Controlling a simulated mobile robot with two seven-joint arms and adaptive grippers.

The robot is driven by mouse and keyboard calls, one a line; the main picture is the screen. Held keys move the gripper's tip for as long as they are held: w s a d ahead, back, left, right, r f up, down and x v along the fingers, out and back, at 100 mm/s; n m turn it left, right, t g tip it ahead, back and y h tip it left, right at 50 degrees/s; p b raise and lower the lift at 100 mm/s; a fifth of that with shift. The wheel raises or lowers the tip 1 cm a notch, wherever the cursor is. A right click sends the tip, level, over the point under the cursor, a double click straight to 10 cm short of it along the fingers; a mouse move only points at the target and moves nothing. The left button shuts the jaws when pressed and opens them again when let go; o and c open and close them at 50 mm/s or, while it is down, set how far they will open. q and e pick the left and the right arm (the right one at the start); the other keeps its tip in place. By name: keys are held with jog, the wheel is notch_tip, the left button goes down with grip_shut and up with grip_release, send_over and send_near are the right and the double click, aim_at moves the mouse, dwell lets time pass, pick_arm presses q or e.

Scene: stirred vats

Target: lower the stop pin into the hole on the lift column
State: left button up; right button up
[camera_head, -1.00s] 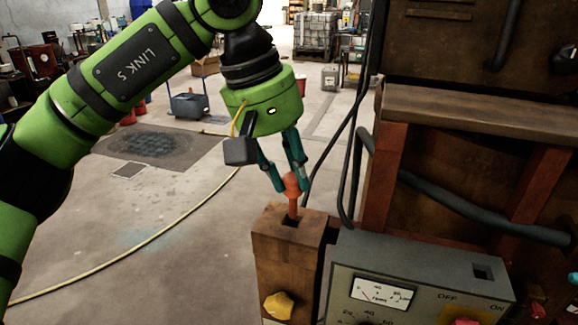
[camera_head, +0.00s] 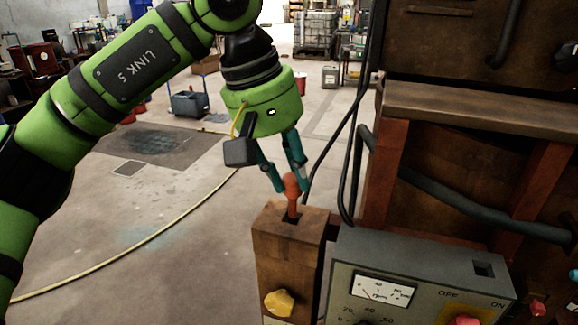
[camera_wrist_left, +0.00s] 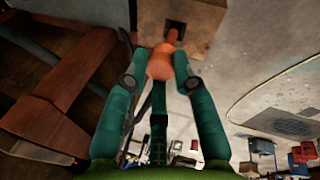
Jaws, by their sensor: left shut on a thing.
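My left gripper (camera_head: 284,182) is shut on the orange-red stop pin (camera_head: 291,187) and holds it about upright at the top of the brown lift column (camera_head: 289,256). The pin's lower end is at the dark square hole (camera_head: 291,218) in the column's top. My right gripper is not in view.
A grey control box (camera_head: 420,270) with a gauge stands right of the column. A yellow knob (camera_head: 279,302) is on the column's front. Black cables (camera_head: 350,170) hang behind it.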

aim_at(289, 194)
pick_arm(q)
jog(key=shift+f+b, duration=1.6)
jog(key=shift+f, duration=0.65)
jog(key=o, duration=1)
jog(key=v, duration=1.2)
jog(key=shift+s, duration=0.1)
